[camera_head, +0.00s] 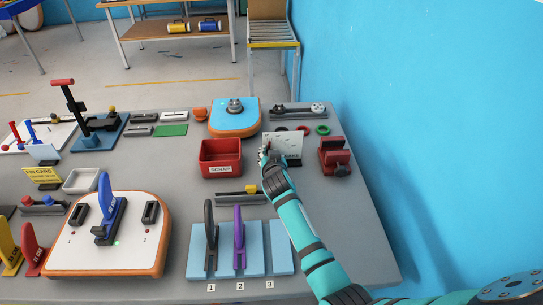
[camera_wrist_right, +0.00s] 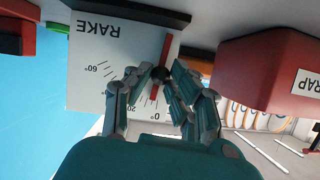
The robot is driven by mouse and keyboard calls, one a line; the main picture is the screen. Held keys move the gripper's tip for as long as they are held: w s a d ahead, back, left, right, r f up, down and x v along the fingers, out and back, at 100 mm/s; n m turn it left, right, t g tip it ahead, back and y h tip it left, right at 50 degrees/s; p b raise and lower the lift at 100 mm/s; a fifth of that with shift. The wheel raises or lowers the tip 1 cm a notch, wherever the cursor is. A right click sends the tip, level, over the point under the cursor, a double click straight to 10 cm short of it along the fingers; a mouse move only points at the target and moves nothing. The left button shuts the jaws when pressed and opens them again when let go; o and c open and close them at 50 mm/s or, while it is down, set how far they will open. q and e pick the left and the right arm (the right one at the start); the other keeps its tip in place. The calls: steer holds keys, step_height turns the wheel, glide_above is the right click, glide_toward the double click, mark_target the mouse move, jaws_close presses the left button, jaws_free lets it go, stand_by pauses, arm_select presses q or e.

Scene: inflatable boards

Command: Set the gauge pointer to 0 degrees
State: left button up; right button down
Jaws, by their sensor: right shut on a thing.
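The gauge is a white upright plate (camera_head: 288,142) at the right of the table. In the right wrist view the plate (camera_wrist_right: 90,60) appears upside down, marked RAKE, with 60, 20 and 0 legible. Its red pointer (camera_wrist_right: 167,47) runs through a dark hub (camera_wrist_right: 160,75). The pointer's lower end lies near the 0 mark, slightly toward 20; fingers partly cover the scale, so the exact angle is unclear. My right gripper (camera_wrist_right: 161,77) is shut on the hub and pointer, with a finger on each side. It also shows at the plate's left in the head view (camera_head: 265,155). My left gripper is not visible.
A red SCRAP bin (camera_head: 221,170) stands left of the gauge, and a red clamp-like block (camera_head: 335,157) stands to its right. A blue board with lever handles (camera_head: 252,262) lies nearer. A blue wall (camera_head: 420,100) rises beyond the table's right edge.

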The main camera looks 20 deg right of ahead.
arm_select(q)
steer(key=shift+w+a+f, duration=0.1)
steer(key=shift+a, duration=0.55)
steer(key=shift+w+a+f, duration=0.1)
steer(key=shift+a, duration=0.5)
arm_select(e)
steer(key=shift+a+f+n, duration=0.1)
steer(key=shift+a+n, duration=0.2)
steer(key=shift+n, duration=0.2)
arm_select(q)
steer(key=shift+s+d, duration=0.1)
arm_select(e)
steer(key=c, duration=1.2)
jaws_free()
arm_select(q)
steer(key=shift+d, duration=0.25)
arm_select(e)
steer(key=shift+o, duration=0.2)
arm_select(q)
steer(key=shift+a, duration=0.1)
arm_select(e)
steer(key=v, duration=0.7)
steer(key=shift+s+a, duration=0.15)
steer(key=shift+a, duration=0.15)
